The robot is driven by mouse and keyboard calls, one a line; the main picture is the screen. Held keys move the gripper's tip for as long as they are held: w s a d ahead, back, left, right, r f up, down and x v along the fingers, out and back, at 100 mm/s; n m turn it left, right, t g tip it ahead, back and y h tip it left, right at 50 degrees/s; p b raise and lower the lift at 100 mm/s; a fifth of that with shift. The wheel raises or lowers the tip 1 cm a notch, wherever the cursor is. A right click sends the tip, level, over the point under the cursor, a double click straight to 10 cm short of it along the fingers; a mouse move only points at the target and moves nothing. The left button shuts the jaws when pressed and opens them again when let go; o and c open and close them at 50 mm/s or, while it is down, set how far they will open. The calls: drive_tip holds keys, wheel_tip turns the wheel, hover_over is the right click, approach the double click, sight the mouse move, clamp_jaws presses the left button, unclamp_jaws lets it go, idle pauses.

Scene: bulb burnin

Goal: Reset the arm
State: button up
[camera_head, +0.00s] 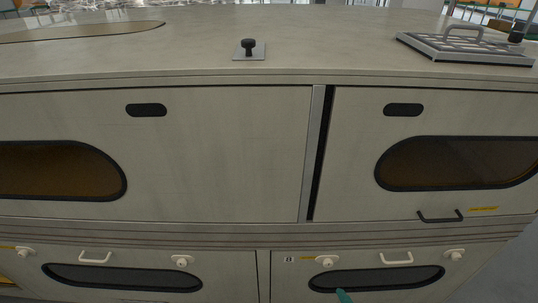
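A small teal tip (343,296) shows at the bottom edge, in front of the lower right door's dark window. It looks like the end of my arm, but too little of it shows to be sure. The rest of the arm is out of the picture. Whether the gripper is open or shut, or holds anything, does not show.
A large grey cabinet (220,150) fills the view. Its upper right door (350,120) has a dark gap at its left edge. A black knob (248,47) and a handled metal rack (465,45) are on top. Light handles (396,259) stick out from the lower doors.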

drive_tip(key=s+d+r+m+g+h+p, duration=0.1)
drive_tip(key=s+d+r+m+g+p, duration=0.2)
drive_tip(key=s+r+m, duration=0.4)
drive_tip(key=s+d+r+m+g+h+p, duration=0.1)
drive_tip(key=s+d+r+m+g+p, duration=0.2)
drive_tip(key=s+r, duration=0.9)
drive_tip(key=s+d+m+g, duration=0.2)
drive_tip(key=s+m+g, duration=0.2)
drive_tip(key=s+g, duration=0.1)
drive_tip(key=shift+s+r+g+h+p, duration=0.2)
drive_tip(key=shift+s+g+h+p, duration=0.15)
drive_tip(key=shift+s, duration=0.5)
